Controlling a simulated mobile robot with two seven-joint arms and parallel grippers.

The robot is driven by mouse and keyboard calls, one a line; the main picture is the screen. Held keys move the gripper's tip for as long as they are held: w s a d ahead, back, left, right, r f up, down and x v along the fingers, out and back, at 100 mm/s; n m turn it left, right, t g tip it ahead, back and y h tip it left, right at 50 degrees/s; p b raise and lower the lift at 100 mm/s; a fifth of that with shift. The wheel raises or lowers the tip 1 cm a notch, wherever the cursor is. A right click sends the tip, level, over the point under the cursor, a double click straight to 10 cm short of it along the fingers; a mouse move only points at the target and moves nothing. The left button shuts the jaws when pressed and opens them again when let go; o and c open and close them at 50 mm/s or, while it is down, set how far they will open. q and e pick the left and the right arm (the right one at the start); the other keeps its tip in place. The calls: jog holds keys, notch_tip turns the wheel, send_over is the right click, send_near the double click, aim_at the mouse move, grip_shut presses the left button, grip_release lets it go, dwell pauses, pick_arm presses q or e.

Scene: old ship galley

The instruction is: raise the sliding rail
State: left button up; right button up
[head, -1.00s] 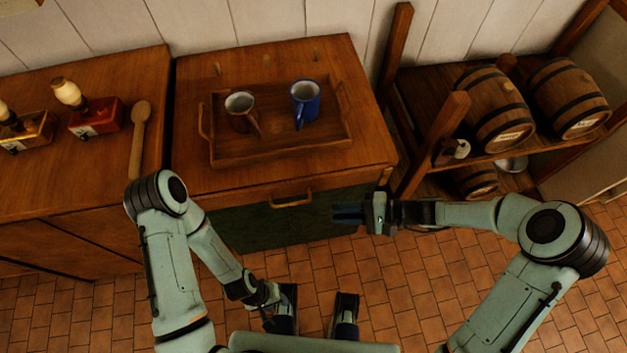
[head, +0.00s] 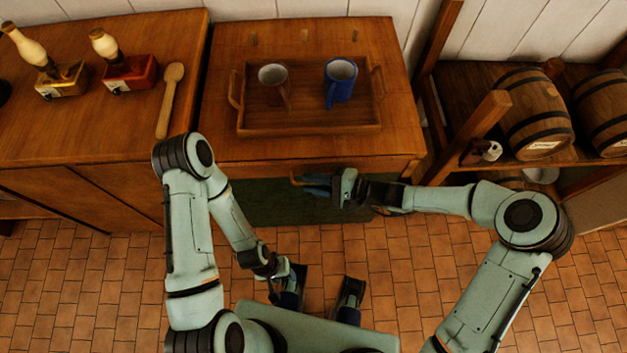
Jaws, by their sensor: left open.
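A wooden bar-shaped handle (head: 296,180) juts from the front of the middle counter, just under its top edge. I take it for the sliding rail, but cannot be sure. My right gripper (head: 316,185) points left and overlaps the right part of this bar, hiding it. I cannot tell whether the fingers touch it or whether they are closed. My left gripper (head: 288,287) hangs low over the tiled floor, open, well below and in front of the counter, away from the bar.
A wooden tray (head: 245,128) with a brown mug (head: 273,78) and a blue mug (head: 340,82) sits on the counter. A wooden spoon (head: 170,100) lies on the left counter. A rack (head: 478,138) with barrels stands at the right. The floor in front is clear.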

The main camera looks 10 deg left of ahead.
aim_at(313, 172)
jog(key=shift+a, duration=0.1)
grip_shut()
notch_tip(313, 172, up, 5)
jog(key=shift+f+p, duration=0.1)
jog(key=shift+p, duration=0.6)
jog(key=shift+w+r, duration=0.1)
jog(key=shift+r, duration=0.3)
grip_release()
